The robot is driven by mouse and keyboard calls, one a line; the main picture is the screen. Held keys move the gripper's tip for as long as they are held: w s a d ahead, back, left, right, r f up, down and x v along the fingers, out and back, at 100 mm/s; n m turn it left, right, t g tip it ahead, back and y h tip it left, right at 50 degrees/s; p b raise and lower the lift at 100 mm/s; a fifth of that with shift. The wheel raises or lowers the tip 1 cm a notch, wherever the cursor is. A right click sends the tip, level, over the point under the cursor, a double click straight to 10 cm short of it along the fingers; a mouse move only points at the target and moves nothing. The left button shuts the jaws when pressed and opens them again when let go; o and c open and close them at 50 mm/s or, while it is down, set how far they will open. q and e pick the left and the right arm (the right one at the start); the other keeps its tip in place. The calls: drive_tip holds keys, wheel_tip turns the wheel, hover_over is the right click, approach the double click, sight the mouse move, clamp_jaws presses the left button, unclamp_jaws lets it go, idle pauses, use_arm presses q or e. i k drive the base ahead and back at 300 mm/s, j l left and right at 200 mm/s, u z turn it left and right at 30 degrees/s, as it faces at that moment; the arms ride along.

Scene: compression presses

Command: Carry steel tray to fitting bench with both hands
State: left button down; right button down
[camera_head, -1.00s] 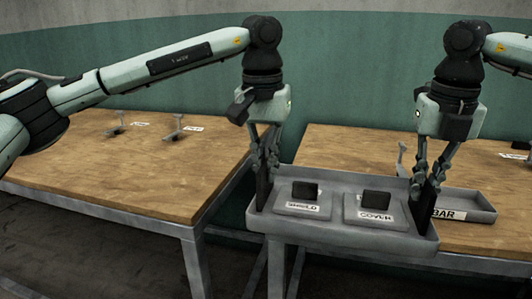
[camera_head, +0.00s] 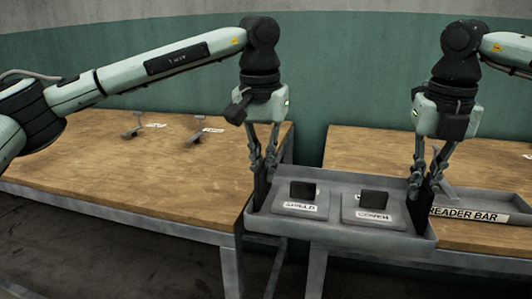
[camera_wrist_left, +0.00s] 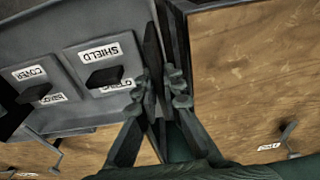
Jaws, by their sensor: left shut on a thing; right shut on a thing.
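The steel tray (camera_head: 330,236) hangs level between my two grippers, in front of the gap between two wooden benches. It carries two grey plates with black blocks, labelled SHIELD (camera_head: 302,205) and one that seems to read COVER (camera_head: 375,213). My left gripper (camera_head: 262,180) is shut on the tray's left upright handle. My right gripper (camera_head: 422,185) is shut on its right upright handle. In the left wrist view the fingers (camera_wrist_left: 160,100) close on the dark handle beside the SHIELD plate. Which bench is the fitting bench cannot be told.
The left wooden bench (camera_head: 120,170) has two small metal stands (camera_head: 197,132) with labels at its back and a large bare top. The right bench (camera_head: 365,150) holds a grey tray labelled READER BAR (camera_head: 480,205), close behind the carried tray's right end.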

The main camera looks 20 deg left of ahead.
sight(55, 151)
drive_tip(key=j, duration=3.65)
drive_tip(key=i+j, duration=0.1)
drive_tip(key=j, duration=0.4)
